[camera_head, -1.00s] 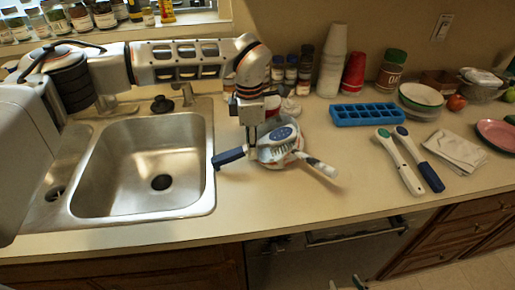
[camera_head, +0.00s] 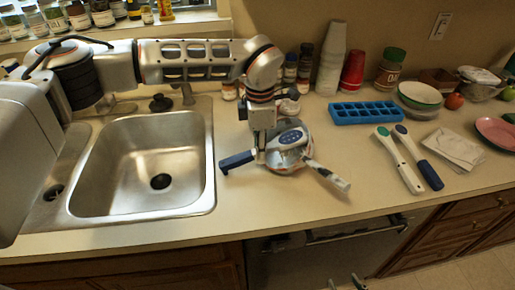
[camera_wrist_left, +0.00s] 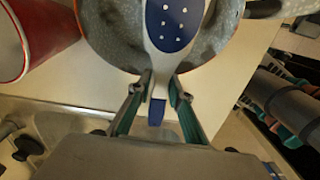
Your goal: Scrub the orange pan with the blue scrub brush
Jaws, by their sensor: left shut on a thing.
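The orange pan (camera_head: 299,164) sits on the counter right of the sink, its handle pointing to the lower right. In the left wrist view its speckled grey inside and orange-brown rim (camera_wrist_left: 112,52) show. The blue scrub brush (camera_head: 238,160) has a white head with a blue oval, which lies over the pan; whether its bristles touch is hidden. My left gripper (camera_head: 260,157) is shut on the brush near its neck; the brush also shows in the left wrist view (camera_wrist_left: 174,22). Small tips at the bottom edge seem to be my right gripper (camera_head: 345,284), mostly out of view.
The steel sink (camera_head: 150,165) is on the left. A blue ice tray (camera_head: 365,113), a green-and-white brush (camera_head: 400,160) and another blue-handled brush (camera_head: 420,157) lie to the right. Cups and jars stand along the wall. The front counter is clear.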

